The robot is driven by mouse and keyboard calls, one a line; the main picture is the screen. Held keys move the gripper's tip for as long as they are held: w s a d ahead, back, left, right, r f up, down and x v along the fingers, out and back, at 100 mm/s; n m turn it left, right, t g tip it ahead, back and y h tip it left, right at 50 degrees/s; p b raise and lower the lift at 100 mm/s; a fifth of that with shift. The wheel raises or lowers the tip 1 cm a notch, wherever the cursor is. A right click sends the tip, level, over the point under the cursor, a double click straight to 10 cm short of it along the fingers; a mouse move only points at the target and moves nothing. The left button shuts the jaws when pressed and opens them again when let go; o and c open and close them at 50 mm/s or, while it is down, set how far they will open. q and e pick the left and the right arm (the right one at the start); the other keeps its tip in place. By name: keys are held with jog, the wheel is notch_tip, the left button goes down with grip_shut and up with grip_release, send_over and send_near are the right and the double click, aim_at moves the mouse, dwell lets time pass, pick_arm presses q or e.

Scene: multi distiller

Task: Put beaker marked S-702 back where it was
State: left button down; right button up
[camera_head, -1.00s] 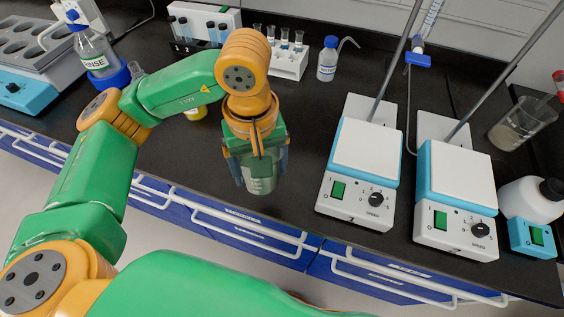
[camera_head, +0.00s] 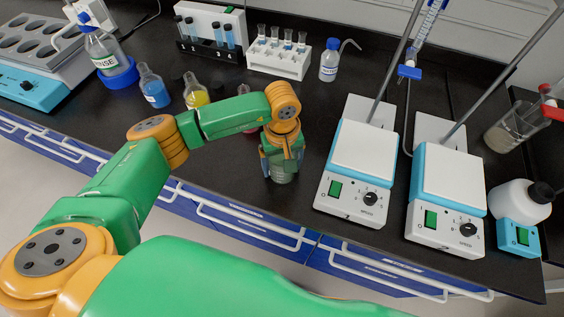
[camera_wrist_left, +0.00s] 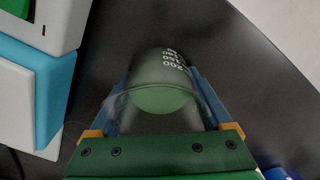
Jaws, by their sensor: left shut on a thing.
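A clear beaker with greenish-grey contents (camera_head: 283,178) is between the fingers of my left gripper (camera_head: 281,165), near the front of the black bench, left of the stirrers. The left wrist view shows the beaker (camera_wrist_left: 163,85) upright between the blue fingers, with white volume marks on its wall. My left gripper (camera_wrist_left: 160,112) is shut on it. I cannot read an S-702 mark. I cannot tell whether its base touches the bench. My right gripper is not in view.
Two white and blue hotplate stirrers (camera_head: 362,160) (camera_head: 447,190) stand close on the right. Blue (camera_head: 155,93) and yellow (camera_head: 195,95) flasks stand left, behind my forearm. A white vial rack (camera_head: 280,62) and wash bottle (camera_head: 329,62) are at the back. The bench's front edge is near.

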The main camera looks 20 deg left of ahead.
pick_arm(q)
grip_release()
jog(key=shift+r+p, duration=0.25)
jog(key=shift+p, duration=0.1)
notch_tip(320, 180, up, 12)
jog(key=b, duration=0.3)
jog(key=shift+f, duration=0.15)
